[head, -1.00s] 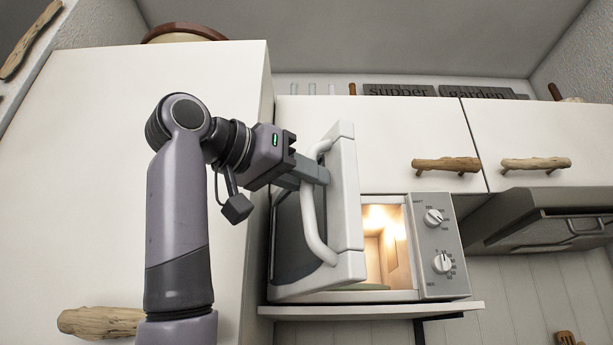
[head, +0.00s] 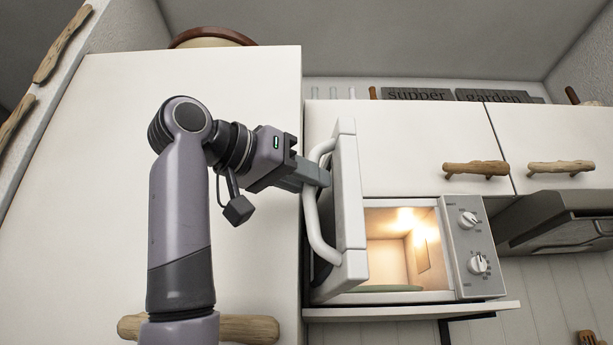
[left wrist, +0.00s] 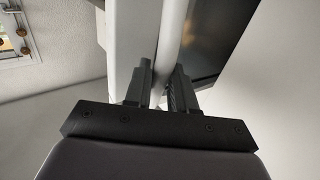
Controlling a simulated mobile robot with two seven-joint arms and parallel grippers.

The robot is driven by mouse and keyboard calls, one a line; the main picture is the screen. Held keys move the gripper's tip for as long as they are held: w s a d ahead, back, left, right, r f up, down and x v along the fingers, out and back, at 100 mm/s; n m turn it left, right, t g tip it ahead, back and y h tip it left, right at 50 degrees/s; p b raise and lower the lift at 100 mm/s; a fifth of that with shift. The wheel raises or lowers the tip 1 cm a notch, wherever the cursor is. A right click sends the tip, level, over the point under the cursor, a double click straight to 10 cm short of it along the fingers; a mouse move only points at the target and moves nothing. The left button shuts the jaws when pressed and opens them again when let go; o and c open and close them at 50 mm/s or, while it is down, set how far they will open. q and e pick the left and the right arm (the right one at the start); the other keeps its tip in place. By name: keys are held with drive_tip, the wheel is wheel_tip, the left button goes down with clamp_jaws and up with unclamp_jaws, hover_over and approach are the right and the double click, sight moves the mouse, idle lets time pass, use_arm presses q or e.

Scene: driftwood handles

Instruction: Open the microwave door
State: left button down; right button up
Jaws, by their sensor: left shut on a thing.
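The white microwave (head: 475,255) stands on a shelf under the wall cabinets. Its door (head: 349,205) is swung out towards me on the left, and the lit inside (head: 398,243) with a plate at the bottom shows. My left gripper (head: 318,178) is shut on the upper part of the white curved door handle (head: 316,230). In the left wrist view the two dark fingers stand on either side of the handle bar (left wrist: 171,45). My right gripper is in neither view.
The microwave sits on a thin white shelf (head: 420,311). White cabinets with driftwood handles (head: 476,169) hang above it. A tall white cabinet (head: 110,200) stands close on the left, behind my arm. A range hood (head: 560,222) is at the right.

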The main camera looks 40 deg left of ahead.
use_arm(q)
drive_tip(key=shift+a+r, duration=0.15)
drive_tip(key=shift+a, duration=0.2)
drive_tip(key=c, duration=1.2)
unclamp_jaws()
drive_tip(key=shift+c, duration=0.2)
drive_tip(key=shift+o, duration=0.8)
drive_tip(key=shift+w+a, duration=0.1)
drive_tip(key=shift+w, duration=0.05)
drive_tip(key=s+b, duration=0.2)
drive_tip(key=s, duration=0.5)
drive_tip(key=shift+a, duration=0.45)
